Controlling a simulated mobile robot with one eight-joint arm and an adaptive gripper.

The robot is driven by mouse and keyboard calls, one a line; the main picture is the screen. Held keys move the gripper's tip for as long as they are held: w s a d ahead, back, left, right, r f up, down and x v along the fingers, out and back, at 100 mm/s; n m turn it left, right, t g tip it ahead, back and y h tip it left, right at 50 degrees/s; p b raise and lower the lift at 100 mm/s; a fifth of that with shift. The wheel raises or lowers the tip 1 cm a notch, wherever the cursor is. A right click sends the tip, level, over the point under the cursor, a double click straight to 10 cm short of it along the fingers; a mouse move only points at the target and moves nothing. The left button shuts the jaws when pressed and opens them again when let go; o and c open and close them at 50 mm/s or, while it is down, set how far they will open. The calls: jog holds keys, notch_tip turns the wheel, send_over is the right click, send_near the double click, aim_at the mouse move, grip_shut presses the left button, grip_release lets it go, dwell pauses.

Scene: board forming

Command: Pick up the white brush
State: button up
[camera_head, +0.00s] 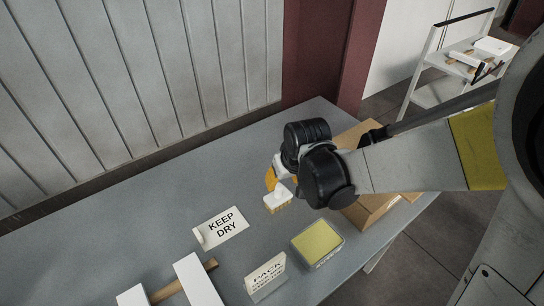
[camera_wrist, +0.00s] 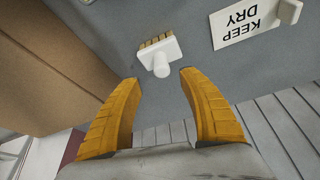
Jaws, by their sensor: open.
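The white brush (camera_head: 278,198) has a white body with a short handle and tan bristles. It lies on the grey table (camera_head: 120,240), just below my gripper (camera_head: 271,181) in the head view. In the wrist view the white brush (camera_wrist: 160,54) sits ahead of the fingertips, with its handle pointing toward the gap between them. My gripper (camera_wrist: 157,78) shows two yellow fingers spread apart with nothing between them. In the head view my wrist hides part of the gripper.
A "KEEP DRY" sign (camera_head: 221,228) lies left of the brush. A yellow-topped box (camera_head: 317,243) and a small standing sign (camera_head: 266,276) are nearer the front. A cardboard box (camera_head: 368,208) stands right, partly behind my arm. White blocks with a wooden bar (camera_head: 198,280) lie front left.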

aim_at(279, 187)
jog(key=b+x, duration=0.2)
jog(key=x, duration=0.5)
jog(key=shift+a+b, duration=0.15)
jog(key=shift+b, duration=0.2)
jog(key=shift+s+r, duration=0.1)
jog(key=shift+r, duration=0.05)
grip_shut()
